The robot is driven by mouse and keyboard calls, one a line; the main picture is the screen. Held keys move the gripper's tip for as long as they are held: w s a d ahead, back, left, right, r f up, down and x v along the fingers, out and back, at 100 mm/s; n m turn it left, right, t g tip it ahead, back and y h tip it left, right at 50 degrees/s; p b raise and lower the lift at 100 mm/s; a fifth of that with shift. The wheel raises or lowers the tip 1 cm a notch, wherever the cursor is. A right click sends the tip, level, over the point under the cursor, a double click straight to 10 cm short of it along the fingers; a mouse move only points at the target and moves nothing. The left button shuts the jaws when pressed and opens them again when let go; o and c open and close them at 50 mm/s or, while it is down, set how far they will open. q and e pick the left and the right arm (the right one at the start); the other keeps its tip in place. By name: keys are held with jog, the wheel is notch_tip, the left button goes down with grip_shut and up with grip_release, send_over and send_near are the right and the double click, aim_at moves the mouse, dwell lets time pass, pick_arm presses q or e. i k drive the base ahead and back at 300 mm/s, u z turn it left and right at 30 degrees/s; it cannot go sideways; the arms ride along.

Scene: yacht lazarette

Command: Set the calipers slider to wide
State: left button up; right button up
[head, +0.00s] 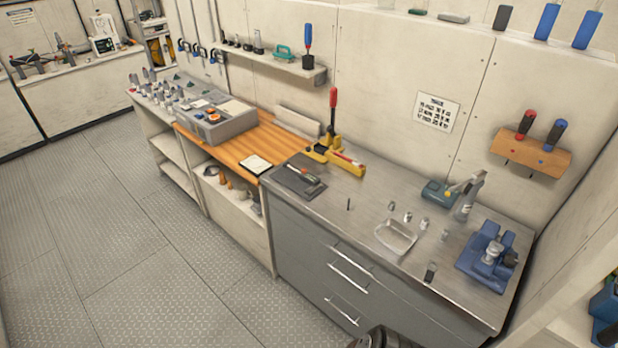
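I cannot pick out the calipers or their slider with certainty at this size. A small dark object (430,272) lies near the bench's front edge, too small to name. Neither of my grippers can be made out. A dark rounded shape shows at the bottom edge, cut off by the frame.
A yellow tool with a red handle (333,110) stands at the bench's back. A clear tray (396,237), small metal cylinders, a spray bottle (466,197) and a blue vise (487,256) crowd the right. Drawers (345,275) are shut. The floor (120,240) at left is clear.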

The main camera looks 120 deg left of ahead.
aim_at(308, 178)
jog(key=u, duration=3.85)
jog(key=k, duration=0.45)
jog(key=z, duration=1)
jog(key=i, duration=0.7)
jog(key=u, duration=0.15)
